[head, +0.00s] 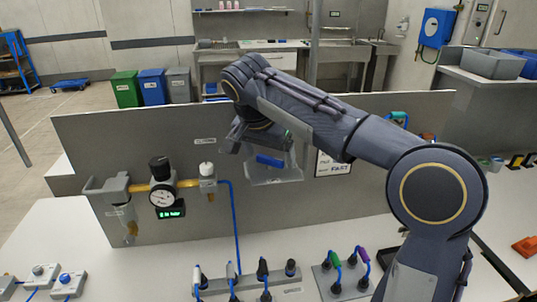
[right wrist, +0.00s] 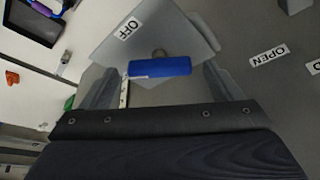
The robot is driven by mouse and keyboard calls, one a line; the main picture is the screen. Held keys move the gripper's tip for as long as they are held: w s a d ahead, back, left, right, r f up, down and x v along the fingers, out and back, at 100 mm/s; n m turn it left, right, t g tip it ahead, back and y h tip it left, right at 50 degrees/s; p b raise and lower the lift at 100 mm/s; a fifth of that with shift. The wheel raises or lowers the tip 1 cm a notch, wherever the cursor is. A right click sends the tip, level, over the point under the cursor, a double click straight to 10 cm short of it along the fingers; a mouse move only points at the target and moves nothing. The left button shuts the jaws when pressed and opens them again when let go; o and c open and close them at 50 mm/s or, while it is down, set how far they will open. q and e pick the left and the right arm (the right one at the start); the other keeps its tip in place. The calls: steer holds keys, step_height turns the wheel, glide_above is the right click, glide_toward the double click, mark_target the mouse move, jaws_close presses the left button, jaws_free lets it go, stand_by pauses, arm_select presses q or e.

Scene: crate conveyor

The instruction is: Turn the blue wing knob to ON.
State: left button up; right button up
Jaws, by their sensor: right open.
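The blue wing knob (head: 270,161) sits on a grey plate on the upright panel, partly framed by my right arm's end in the head view. Its wing lies nearly level there. In the right wrist view the blue wing knob (right wrist: 160,67) lies crosswise, and an OFF label (right wrist: 127,28) is on the plate beside it. I cannot read an ON label. My right gripper (right wrist: 161,76) is open, with one finger at each side of the knob and gaps visible between. In the head view the right gripper (head: 264,148) is at the knob. My left gripper is not in view.
A pressure gauge (head: 162,198) with a black knob and yellow pipe is left on the panel (head: 110,140). A blue hose (head: 236,225) runs down. Several toggles and plugs line the table front.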

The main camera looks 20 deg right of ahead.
steer(key=shift+f, duration=0.1)
steer(key=c, duration=1)
steer(key=shift+d+n, duration=0.1)
steer(key=shift+n, duration=0.2)
steer(key=n+t+y, duration=0.1)
steer(key=n, duration=0.2)
steer(key=shift+d, duration=0.1)
steer(key=shift+s+n+t+y+p, duration=0.1)
steer(key=shift+n+t+y+p, duration=0.4)
steer(key=shift+n, duration=1.4)
steer(key=shift+y, duration=0.3)
steer(key=o, duration=1)
